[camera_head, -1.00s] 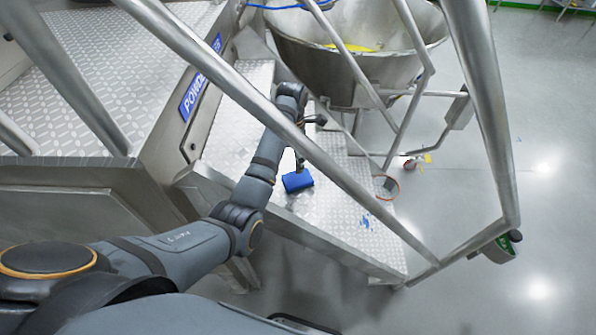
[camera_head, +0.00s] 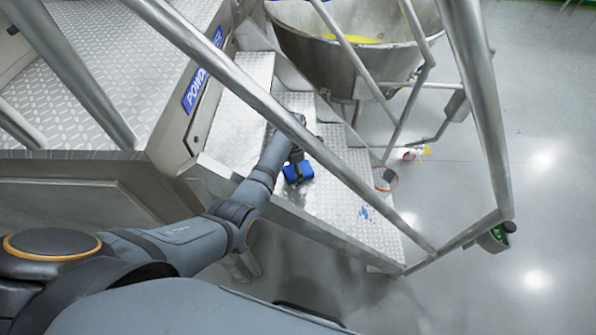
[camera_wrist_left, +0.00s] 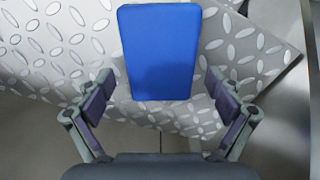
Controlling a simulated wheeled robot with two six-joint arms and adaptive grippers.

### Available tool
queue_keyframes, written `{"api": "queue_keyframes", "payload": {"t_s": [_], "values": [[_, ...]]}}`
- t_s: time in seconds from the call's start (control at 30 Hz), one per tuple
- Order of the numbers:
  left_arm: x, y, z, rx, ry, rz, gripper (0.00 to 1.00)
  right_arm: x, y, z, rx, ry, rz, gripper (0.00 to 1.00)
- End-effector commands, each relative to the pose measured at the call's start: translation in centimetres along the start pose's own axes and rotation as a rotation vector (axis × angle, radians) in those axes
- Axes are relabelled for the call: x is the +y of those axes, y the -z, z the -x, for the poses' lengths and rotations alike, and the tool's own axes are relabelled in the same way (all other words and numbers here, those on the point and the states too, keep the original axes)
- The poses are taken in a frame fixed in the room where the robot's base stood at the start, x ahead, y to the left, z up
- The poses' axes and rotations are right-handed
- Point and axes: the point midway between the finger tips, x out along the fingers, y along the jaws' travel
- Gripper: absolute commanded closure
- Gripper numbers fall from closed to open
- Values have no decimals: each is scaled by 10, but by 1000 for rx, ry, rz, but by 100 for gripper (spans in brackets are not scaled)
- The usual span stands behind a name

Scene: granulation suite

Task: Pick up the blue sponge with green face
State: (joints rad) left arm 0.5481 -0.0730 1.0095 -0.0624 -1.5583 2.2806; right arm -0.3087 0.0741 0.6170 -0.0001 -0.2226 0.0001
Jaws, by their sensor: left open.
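The blue sponge (camera_head: 305,170) lies on a diamond-plate metal step. In the left wrist view the sponge (camera_wrist_left: 158,50) shows its blue face, near the top middle; no green face can be seen. My left gripper (camera_head: 297,170) reaches in under the handrail and is right at the sponge, partly covering it. In the left wrist view its fingers (camera_wrist_left: 166,102) are open, one on each side of the sponge's near end, with a gap on both sides. My right gripper is not in view.
A steel handrail (camera_head: 290,125) crosses in front of my arm. The metal steps (camera_head: 335,195) go down to the right. A large steel bowl (camera_head: 350,75) with yellow content stands behind.

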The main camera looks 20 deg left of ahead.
Motion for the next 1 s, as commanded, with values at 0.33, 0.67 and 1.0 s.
{"api": "queue_keyframes", "payload": {"t_s": [0.33,0.67,1.0], "values": [[0,0,0,0,0,0,44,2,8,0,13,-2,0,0],[0,0,2,0,0,0,54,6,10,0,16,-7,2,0],[1,-1,65,-3,-3,0,54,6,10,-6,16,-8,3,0]]}}
